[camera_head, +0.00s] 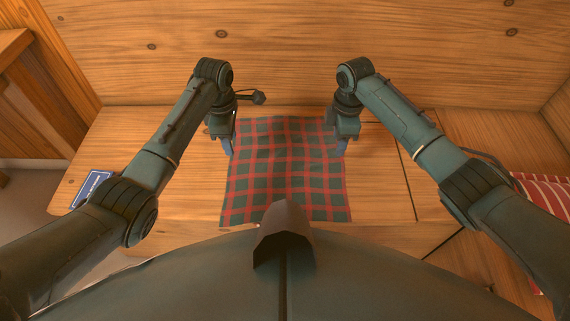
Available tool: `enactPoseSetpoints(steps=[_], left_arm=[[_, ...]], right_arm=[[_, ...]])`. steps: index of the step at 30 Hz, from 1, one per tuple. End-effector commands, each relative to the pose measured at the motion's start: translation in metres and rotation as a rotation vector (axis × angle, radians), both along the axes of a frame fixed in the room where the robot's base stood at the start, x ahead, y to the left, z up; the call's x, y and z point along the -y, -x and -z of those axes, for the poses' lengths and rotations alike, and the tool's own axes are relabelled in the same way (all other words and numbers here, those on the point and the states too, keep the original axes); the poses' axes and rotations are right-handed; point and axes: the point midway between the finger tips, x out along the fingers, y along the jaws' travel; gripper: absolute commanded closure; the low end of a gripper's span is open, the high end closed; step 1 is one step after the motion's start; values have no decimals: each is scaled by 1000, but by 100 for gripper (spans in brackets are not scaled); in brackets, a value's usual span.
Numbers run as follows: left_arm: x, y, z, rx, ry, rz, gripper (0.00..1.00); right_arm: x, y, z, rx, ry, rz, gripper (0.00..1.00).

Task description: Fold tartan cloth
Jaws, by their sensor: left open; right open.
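The tartan cloth (285,175), red and dark green, lies spread flat on the wooden bench. Its near edge is partly hidden by my own body. My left gripper (229,150) is open at the cloth's far left corner. My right gripper (340,148) is open at the cloth's far right corner. Whether the fingertips touch the cloth cannot be told from this view.
A small blue book or card (92,188) lies on the bench at the left. A red and white striped item (550,192) is at the far right edge. A wooden wall (300,50) rises behind the bench. Bare wood lies on both sides of the cloth.

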Motion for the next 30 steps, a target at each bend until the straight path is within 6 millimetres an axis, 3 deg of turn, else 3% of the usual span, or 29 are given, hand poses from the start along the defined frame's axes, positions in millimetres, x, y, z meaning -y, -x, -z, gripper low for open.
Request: enactPoseSetpoints(steps=[5, 18, 30], left_arm=[[-1, -2, 8, -16, -10, -36, 58], [-1, -2, 69, -14, -9, -33, 58], [-1, -2, 77, -10, -8, -32, 58]], right_arm=[[4, -3, 8, -13, 12, -13, 58], [3, -3, 68, -10, 11, -12, 58], [3, -3, 77, -7, 11, -13, 58]])
